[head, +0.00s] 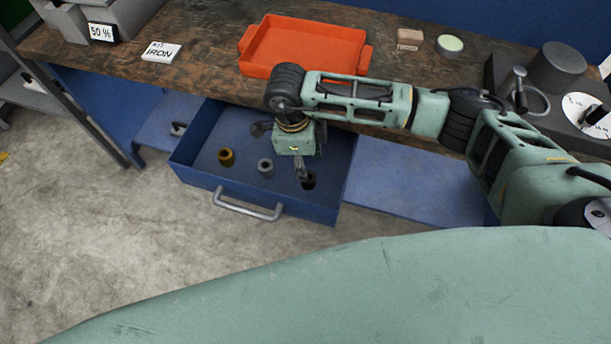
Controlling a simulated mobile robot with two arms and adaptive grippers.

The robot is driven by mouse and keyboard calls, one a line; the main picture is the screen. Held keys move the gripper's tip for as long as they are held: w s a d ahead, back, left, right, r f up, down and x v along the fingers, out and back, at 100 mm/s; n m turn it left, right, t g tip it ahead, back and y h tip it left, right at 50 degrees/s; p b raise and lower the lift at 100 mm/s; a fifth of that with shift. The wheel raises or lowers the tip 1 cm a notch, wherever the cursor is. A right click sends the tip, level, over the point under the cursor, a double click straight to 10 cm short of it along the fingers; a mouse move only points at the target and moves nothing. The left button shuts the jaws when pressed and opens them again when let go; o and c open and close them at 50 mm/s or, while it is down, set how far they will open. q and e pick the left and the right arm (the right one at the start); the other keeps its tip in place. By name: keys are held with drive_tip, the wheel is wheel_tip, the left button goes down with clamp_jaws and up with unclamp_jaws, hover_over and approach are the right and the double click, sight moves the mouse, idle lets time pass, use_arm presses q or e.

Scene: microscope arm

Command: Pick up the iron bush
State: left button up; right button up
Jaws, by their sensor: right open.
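An open blue drawer (200,180) holds three small ring-shaped bushes. One is brass-yellow (227,157) at the left, one is grey (265,167) in the middle, and one is dark, nearly black (309,182) at the right. Which of them is iron is not marked on the bushes; the dark one may be it. My right gripper (284,152) is open and points down into the drawer. One finger is right by the dark bush and partly covers it; whether they touch I cannot tell. My left gripper is not in view.
A card reading "KIT IRON" (161,52) lies on the wooden bench (205,62). An orange tray (305,48), empty where visible, sits behind my right arm. The drawer's walls and front handle (247,208) surround the bushes. Equipment (556,68) stands at the right.

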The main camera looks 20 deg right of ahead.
drive_tip(key=shift+w+f, duration=0.1)
drive_tip(key=shift+f, duration=0.4)
drive_tip(key=f, duration=0.2)
drive_tip(key=f+p, duration=0.1)
drive_tip(key=f, duration=0.1)
drive_tip(key=s+f+p, duration=0.1)
drive_tip(key=f, duration=0.1)
drive_tip(key=shift+d, duration=0.3)
drive_tip(key=shift+f, duration=0.4)
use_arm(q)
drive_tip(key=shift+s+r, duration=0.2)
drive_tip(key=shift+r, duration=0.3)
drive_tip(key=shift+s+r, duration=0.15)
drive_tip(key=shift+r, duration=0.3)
use_arm(e)
clamp_jaws()
